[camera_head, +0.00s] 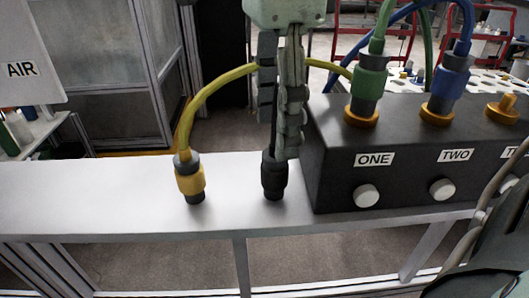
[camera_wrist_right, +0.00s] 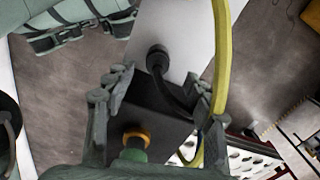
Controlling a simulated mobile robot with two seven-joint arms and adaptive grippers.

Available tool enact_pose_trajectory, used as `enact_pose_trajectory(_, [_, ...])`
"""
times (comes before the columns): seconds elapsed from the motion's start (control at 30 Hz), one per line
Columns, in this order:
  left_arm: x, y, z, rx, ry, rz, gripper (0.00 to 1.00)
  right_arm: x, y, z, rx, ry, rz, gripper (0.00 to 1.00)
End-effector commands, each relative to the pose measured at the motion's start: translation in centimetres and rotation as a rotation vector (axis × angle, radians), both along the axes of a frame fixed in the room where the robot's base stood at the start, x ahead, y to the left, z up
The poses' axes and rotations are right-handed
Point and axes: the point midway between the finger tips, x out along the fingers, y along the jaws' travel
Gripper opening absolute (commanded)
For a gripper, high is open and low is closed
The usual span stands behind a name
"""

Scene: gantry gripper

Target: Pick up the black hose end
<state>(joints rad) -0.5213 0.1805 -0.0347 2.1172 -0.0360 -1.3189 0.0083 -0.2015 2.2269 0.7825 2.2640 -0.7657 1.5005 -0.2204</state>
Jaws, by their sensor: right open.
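The black hose end (camera_head: 273,178) stands upright on the white table top, and its hose rises from it. My right gripper (camera_head: 277,138) comes down from above, fingers pointing down and open. Its fingertips are just above the hose end, with the black hose between them. In the right wrist view the black hose end (camera_wrist_right: 157,59) lies beyond the open right gripper (camera_wrist_right: 155,88), and its hose curves toward the right finger. Whether a finger touches the hose cannot be told.
A yellow hose end (camera_head: 189,181) stands to the left; its hose arches behind my right gripper. A black box (camera_head: 410,185) with white knobs and green (camera_head: 368,85) and blue (camera_head: 447,82) connectors stands close on the right. The white table (camera_head: 90,195) is bare at left.

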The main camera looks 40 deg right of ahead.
Motion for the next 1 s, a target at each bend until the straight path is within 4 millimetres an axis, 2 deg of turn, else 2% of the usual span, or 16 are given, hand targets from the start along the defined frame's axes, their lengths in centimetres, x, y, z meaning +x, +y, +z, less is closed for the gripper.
enact_pose_trajectory(0.33, [-0.1, 0.0, 0.4, 0.003, -0.001, 0.001, 0.50, 0.0, 0.1, -3.6, 0.000, 0.004, 0.002, 0.55])
enact_pose_trajectory(0.6, [0.0, 0.0, 0.3, 0.002, -0.002, 0.000, 0.50, 0.1, 0.1, -7.3, 0.001, 0.002, -0.001, 0.55])
enact_pose_trajectory(0.87, [0.0, 0.0, 0.4, 0.002, -0.004, 0.001, 0.50, 0.1, 0.1, -7.7, 0.001, -0.003, -0.002, 0.55])
enact_pose_trajectory(0.9, [0.0, 0.0, 0.4, 0.002, -0.004, 0.001, 0.50, 0.1, 0.1, -7.7, 0.001, -0.003, -0.002, 0.53])
enact_pose_trajectory(1.0, [0.0, 0.0, 0.4, 0.002, -0.004, 0.001, 0.50, 0.1, 0.1, -7.7, 0.001, -0.003, -0.002, 0.41])
